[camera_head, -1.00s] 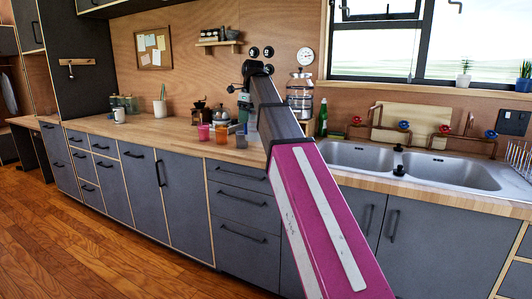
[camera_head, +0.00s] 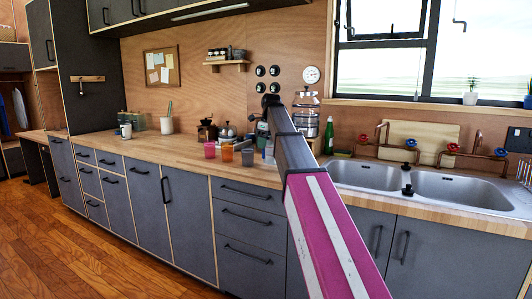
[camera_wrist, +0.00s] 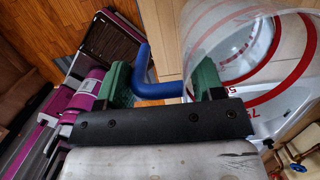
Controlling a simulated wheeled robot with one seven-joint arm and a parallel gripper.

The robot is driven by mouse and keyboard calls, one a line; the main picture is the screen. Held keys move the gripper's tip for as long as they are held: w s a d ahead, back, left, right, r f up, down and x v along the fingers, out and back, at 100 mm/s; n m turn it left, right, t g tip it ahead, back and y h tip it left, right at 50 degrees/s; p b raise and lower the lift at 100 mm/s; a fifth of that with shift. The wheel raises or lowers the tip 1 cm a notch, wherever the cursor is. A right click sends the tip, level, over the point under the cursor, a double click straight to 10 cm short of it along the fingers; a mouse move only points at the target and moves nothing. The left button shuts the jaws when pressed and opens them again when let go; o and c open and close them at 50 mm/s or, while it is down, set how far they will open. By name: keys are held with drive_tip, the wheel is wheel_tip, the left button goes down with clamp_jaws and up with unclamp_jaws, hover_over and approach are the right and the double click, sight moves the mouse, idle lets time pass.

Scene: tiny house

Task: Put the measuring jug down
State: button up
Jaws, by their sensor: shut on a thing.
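The measuring jug (camera_wrist: 250,45) fills the upper right of the wrist view. It is clear, with red rings and markings, and has a blue handle (camera_wrist: 150,82). My gripper (camera_wrist: 164,76) has green fingers on either side of the handle and is shut on it. In the head view my arm reaches over the counter, and its end is small beside the cups. The jug is mostly hidden there behind my arm, and I cannot tell whether its base touches the counter (camera_head: 150,141).
A pink cup (camera_head: 210,150), an orange cup (camera_head: 227,153) and a grey cup (camera_head: 247,158) stand just left of my arm's end. A coffee grinder (camera_head: 206,131) stands behind them. The sink (camera_head: 450,187) is to the right. The counter further left is mostly clear.

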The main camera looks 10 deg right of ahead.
drive_tip(key=shift+w+f, duration=0.1)
drive_tip(key=shift+f, duration=1.95)
drive_tip(key=o, duration=1.6)
wheel_tip(320, 180, up, 12)
drive_tip(key=s+d, duration=0.1)
drive_tip(key=shift+d, duration=0.25)
drive_tip(key=shift+s, duration=0.1)
